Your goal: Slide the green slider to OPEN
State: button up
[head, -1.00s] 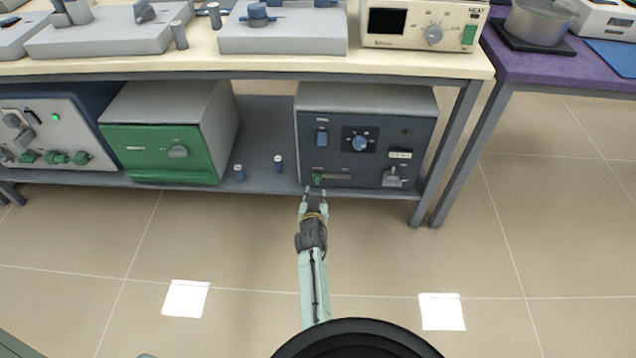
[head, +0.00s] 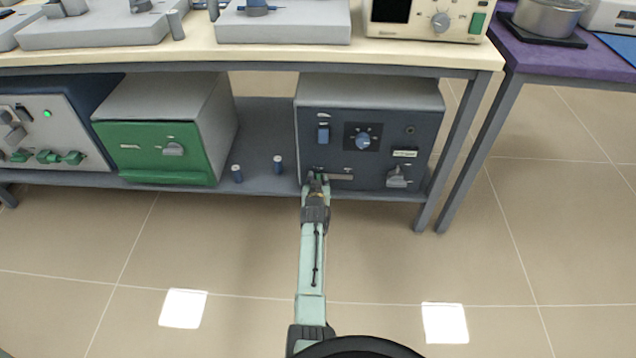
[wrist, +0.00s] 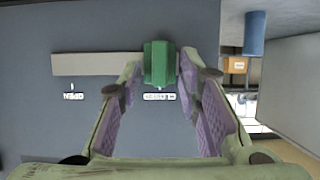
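The green slider (wrist: 159,63) sits at the right end of a pale slot (wrist: 95,64) in the wrist view, on the dark furnace front. In the head view the slot (head: 341,178) is low on the dark furnace (head: 340,105), and my gripper mostly hides the slider at its left end. My gripper (head: 317,176) reaches the panel there. In the wrist view my gripper (wrist: 160,75) is open, with a fingertip on each side of the slider and small gaps visible. Small labels beside the slot appear upside down and are hard to read.
The dark furnace stands on a low shelf (head: 262,150) under the bench top (head: 270,56). A blue knob (head: 363,141), a blue switch (head: 323,135) and a grey latch (head: 397,177) are on its front. A green-fronted furnace (head: 155,153) stands left. The floor in front is clear.

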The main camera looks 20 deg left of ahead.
jog(key=shift+c, duration=0.4)
grip_shut()
